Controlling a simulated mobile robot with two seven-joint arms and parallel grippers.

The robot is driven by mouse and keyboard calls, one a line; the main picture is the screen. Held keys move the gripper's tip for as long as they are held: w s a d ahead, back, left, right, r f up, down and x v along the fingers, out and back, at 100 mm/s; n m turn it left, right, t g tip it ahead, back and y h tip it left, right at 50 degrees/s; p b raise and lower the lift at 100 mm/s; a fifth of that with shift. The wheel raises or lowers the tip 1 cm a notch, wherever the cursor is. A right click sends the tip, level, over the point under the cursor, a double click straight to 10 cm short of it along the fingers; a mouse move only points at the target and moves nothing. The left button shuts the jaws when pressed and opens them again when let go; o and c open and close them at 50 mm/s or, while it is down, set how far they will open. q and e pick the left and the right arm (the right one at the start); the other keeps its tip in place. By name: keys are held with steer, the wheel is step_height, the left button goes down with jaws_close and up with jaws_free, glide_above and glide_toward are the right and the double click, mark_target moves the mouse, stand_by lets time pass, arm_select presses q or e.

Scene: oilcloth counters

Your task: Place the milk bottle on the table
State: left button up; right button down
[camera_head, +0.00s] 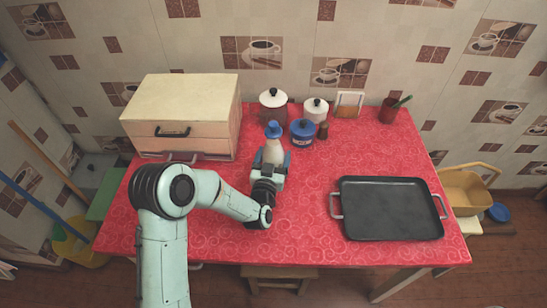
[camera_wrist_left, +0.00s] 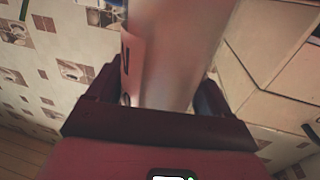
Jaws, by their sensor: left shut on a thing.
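The milk bottle (camera_head: 273,147) is pale with a blue cap and is upright in the head view, over the red-covered table (camera_head: 310,220). My left gripper (camera_head: 270,166) is shut on the bottle's body. In the left wrist view the bottle (camera_wrist_left: 175,50) fills the space between the two fingers of my left gripper (camera_wrist_left: 158,98), with a printed label on its side. The bottle's base is hidden by the gripper and wrist, so I cannot tell whether it touches the table. My right gripper is not in view.
A cream drawer box (camera_head: 185,105) stands left of the bottle. Behind are a white-lidded jar (camera_head: 273,108), a blue pot (camera_head: 302,131) and another white-lidded jar (camera_head: 315,110). A black tray (camera_head: 390,208) lies at right. Bare cloth lies between bottle and tray.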

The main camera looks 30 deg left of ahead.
arm_select(q)
steer(key=o, duration=1.7)
steer(key=shift+f, duration=0.4)
steer(key=shift+s+f, duration=0.1)
steer(key=shift+r+p, duration=0.4)
steer(key=shift+p, duration=0.2)
steer(key=shift+r+p, duration=0.4)
steer(key=shift+p, duration=0.2)
steer(key=b+v, duration=0.1)
steer(key=v, duration=1)
steer(key=shift+s, duration=0.35)
steer(key=shift+d, duration=0.15)
